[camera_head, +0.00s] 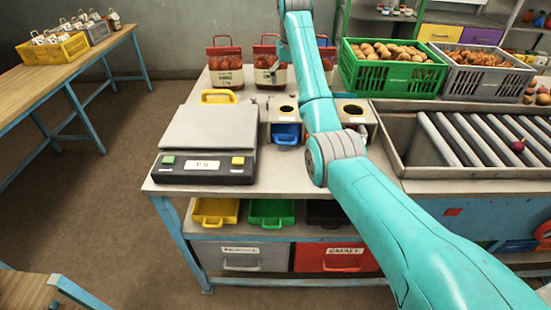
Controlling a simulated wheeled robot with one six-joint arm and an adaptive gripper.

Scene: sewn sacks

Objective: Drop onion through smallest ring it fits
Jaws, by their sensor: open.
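A small purple-red onion (519,146) lies on the grey roller bed at the right. Sizing boards with round rings stand on the middle table: one ring (286,108) is left of my arm, and another, larger-looking ring (352,110) is right of it. My arm hides the space between them. A blue bin (286,133) sits under the left ring.
A flat scale (207,140) stands at the table's left front. Red-topped sacks (225,70) stand at the back. A green crate (390,82) of potatoes and a grey crate (482,82) stand behind the roller bed (455,140). Coloured bins (271,212) sit below.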

